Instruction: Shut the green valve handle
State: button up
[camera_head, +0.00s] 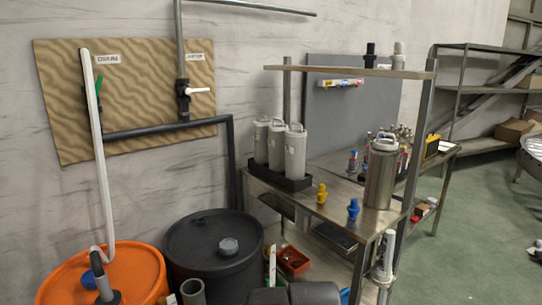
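The green valve handle (99,86) is a small green lever on the left of the wooden wall board (150,70). It stands nearly upright, tilted a little to the right. Its dark valve body is mostly hidden behind a white vertical tube (101,150). A second valve (184,92) with a white handle (200,90) pointing right sits on the grey pipe farther right on the board.
An orange drum (60,278) and a black drum (212,232) stand below the board. A metal workbench (325,207) with grey canisters, a steel canister (381,175) and an overhead shelf is to the right. Green floor (465,225) is open at right.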

aim_at(98, 84)
jog(key=u, duration=1.15)
